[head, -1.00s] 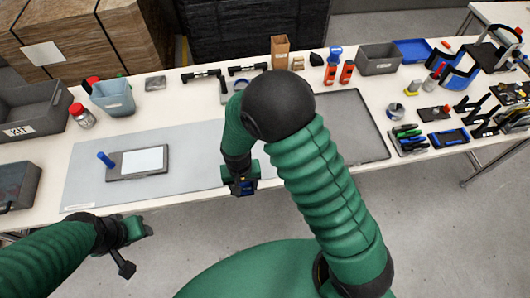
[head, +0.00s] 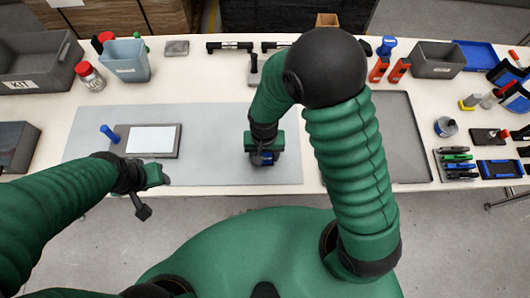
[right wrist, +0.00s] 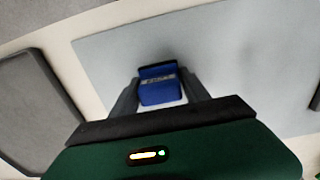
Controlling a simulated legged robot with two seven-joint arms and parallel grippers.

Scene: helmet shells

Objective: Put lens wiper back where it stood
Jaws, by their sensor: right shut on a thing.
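The lens wiper, a small blue block with a pale label and a dark edge, shows in the right wrist view (right wrist: 159,90) between my right gripper's two fingers (right wrist: 160,95). In the head view my right gripper (head: 262,157) is shut on it over the right part of the grey mat (head: 220,125); the wiper shows there only as a bit of blue. I cannot tell if it touches the mat. My left gripper (head: 150,192) hangs at the table's front edge, left of the right one; its fingers are unclear.
A grey-framed white panel (head: 152,140) with a blue peg (head: 110,133) beside it lies on the mat's left. A dark tray (head: 400,130) is right of my right arm. A blue-grey bin (head: 125,60), a jar (head: 90,77) and a KIT crate (head: 35,60) stand back left.

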